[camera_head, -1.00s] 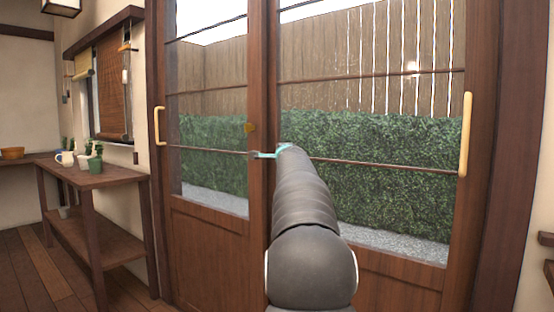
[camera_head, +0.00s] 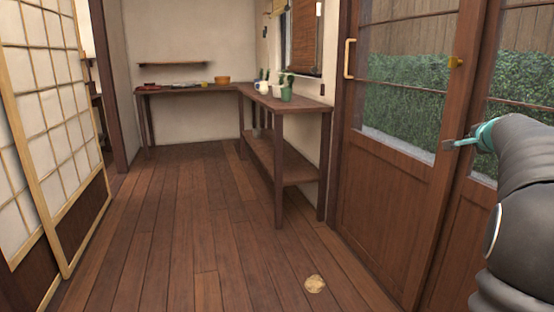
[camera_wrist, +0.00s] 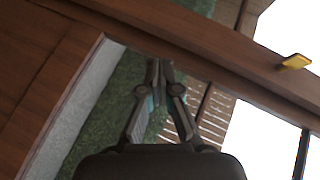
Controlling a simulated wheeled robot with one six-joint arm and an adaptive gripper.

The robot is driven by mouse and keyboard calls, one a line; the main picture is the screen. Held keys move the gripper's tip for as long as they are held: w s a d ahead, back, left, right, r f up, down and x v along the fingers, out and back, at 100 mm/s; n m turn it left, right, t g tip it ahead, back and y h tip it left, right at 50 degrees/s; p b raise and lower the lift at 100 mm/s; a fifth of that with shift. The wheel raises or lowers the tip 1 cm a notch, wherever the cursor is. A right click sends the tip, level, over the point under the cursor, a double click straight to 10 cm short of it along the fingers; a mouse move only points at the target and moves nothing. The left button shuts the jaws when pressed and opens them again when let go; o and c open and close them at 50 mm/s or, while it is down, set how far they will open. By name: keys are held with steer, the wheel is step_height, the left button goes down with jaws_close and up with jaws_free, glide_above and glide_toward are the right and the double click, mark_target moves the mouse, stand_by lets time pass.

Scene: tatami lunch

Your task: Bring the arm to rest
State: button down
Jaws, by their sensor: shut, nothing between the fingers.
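My arm reaches in from the right edge of the head view, dark grey with a teal part near its end. My gripper (camera_head: 449,143) points left in front of the wooden sliding door (camera_head: 392,179). In the wrist view my gripper (camera_wrist: 159,64) shows its two fingers together at the tips with nothing between them. Behind them are the door's glass, the hedge and the wooden frame. In the head view the gripper's tip looks close to the door, but I cannot tell whether they touch.
A wooden shelf table (camera_head: 300,102) with a white mug (camera_head: 262,87) and a green pot (camera_head: 287,95) stands along the wall. A shoji screen (camera_head: 50,130) is at the left. A small tan object (camera_head: 315,284) lies on the floor (camera_head: 190,220). The middle floor is otherwise clear.

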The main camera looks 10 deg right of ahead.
steer(key=s+a+f+n+g+y+p, duration=0.1)
steer(key=s+a+f+n+g+y, duration=0.2)
steer(key=a, duration=0.4)
steer(key=s+a+f+n, duration=0.35)
steer(key=a+f, duration=0.25)
steer(key=a, duration=0.2)
steer(key=s+a+f+n+g+y+p, duration=0.1)
steer(key=s+a+f+n+g+y, duration=0.2)
steer(key=a, duration=0.4)
steer(key=s+a+f+n+p, duration=0.1)
steer(key=s+a+n, duration=0.4)
steer(key=s+a, duration=0.6)
steer(key=s+a+f+n+g+p, duration=0.1)
steer(key=s+a+f+n, duration=0.3)
steer(key=s+a, duration=0.8)
steer(key=shift+s+f+n+p, duration=0.35)
steer(key=shift+s+p, duration=0.15)
steer(key=shift+p, duration=0.25)
steer(key=shift+a, duration=0.15)
